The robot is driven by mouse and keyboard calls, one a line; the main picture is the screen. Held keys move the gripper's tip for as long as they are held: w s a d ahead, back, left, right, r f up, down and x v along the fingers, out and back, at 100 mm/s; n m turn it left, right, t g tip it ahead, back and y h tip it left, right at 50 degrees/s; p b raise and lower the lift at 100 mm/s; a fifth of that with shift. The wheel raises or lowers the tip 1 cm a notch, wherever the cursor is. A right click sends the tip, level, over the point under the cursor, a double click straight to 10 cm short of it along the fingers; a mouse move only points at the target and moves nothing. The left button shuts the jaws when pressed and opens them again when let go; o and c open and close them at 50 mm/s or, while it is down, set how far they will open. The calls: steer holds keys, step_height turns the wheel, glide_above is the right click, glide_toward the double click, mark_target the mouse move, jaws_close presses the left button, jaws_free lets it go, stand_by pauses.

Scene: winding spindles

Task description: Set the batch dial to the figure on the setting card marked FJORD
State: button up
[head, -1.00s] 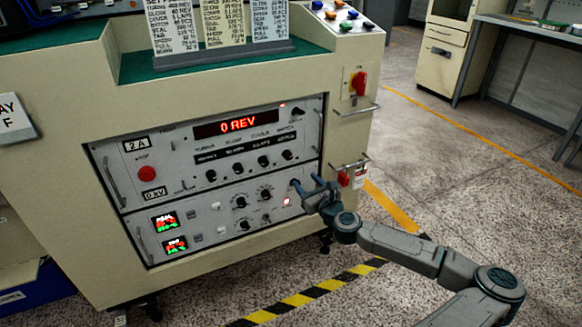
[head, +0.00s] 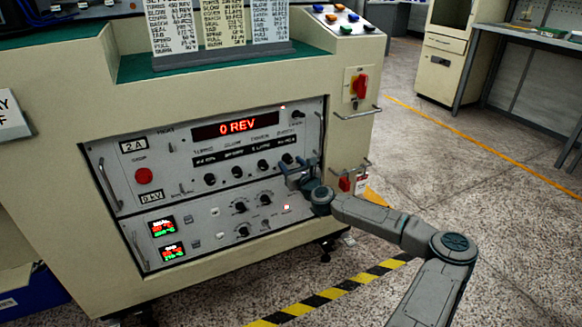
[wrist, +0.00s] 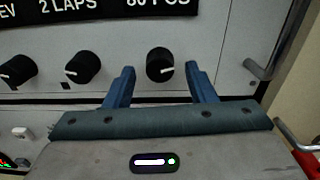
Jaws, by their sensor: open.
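The grey control panel (head: 200,205) carries a row of black knobs under small black readout strips. I cannot read which knob is the batch dial. My gripper (head: 298,169) is open and empty in front of the right end of this row. In the wrist view its blue fingers (wrist: 160,74) point at the rightmost knob (wrist: 160,65), one finger on either side; contact is not clear. The strip above that knob reads about "80 POS" (wrist: 160,4). Three setting cards (head: 223,25) stand on top of the machine; their headings are cut off and the text is too small to read.
A red display (head: 237,127) reads "0 REV". Another knob (wrist: 82,67) sits left of the fingers, and a metal handle (wrist: 262,68) is to the right. More knobs (head: 240,206) and a lit button (head: 286,208) are below. A red switch (head: 361,86) is on the cabinet's right.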

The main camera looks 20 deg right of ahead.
steer(key=shift+w, duration=0.35)
steer(key=c, duration=1)
steer(key=shift+o, duration=0.2)
